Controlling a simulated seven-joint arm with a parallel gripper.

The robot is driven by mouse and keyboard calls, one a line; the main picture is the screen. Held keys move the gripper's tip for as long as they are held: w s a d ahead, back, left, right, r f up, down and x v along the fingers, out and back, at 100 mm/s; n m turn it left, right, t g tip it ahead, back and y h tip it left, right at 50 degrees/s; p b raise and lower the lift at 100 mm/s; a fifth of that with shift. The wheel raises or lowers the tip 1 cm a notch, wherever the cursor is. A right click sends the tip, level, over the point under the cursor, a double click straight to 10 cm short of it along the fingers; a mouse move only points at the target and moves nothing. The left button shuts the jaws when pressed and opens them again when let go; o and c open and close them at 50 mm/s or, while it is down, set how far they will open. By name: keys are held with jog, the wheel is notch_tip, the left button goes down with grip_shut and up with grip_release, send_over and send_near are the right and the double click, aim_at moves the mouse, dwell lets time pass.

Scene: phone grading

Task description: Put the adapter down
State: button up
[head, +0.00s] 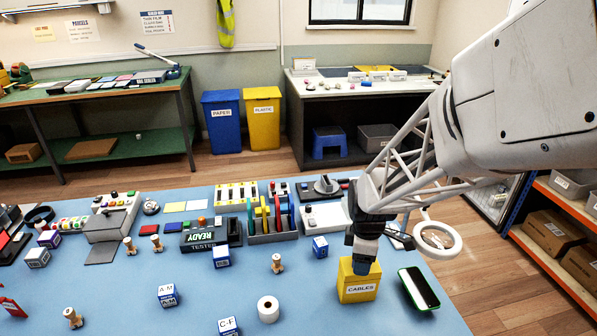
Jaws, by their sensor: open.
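My gripper (362,262) points down at the yellow box labelled CABLES (357,290), on the right part of the blue table. Its tip is at the top opening of the box, and the blue end at the tip overlaps the box's rim. The fingers are small and partly hidden, but the jaws are open. I cannot make out the adapter; it may be hidden inside the box or behind the gripper.
A green-edged phone (419,288) lies right of the box. A white roll (268,309) and lettered cubes (168,295) stand to the left. A white ring (437,239) is near the arm. The blue table (330,322) is bare in front of the box.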

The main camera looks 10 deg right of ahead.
notch_tip(320, 180, up, 12)
jog(key=shift+r, duration=0.15)
dwell(0.7)
dwell(0.5)
jog(key=s+a+r+m+t, duration=0.1)
jog(key=s+a+r+m, duration=0.2)
jog(key=s+m, duration=0.4)
jog(key=s+a+r+m+t, duration=0.1)
jog(key=s+a+r+m, duration=0.2)
jog(key=s+m, duration=0.3)
jog(key=shift+s+a+r+m+t, duration=0.35)
jog(key=shift+s+a, duration=0.45)
jog(key=shift+s, duration=0.95)
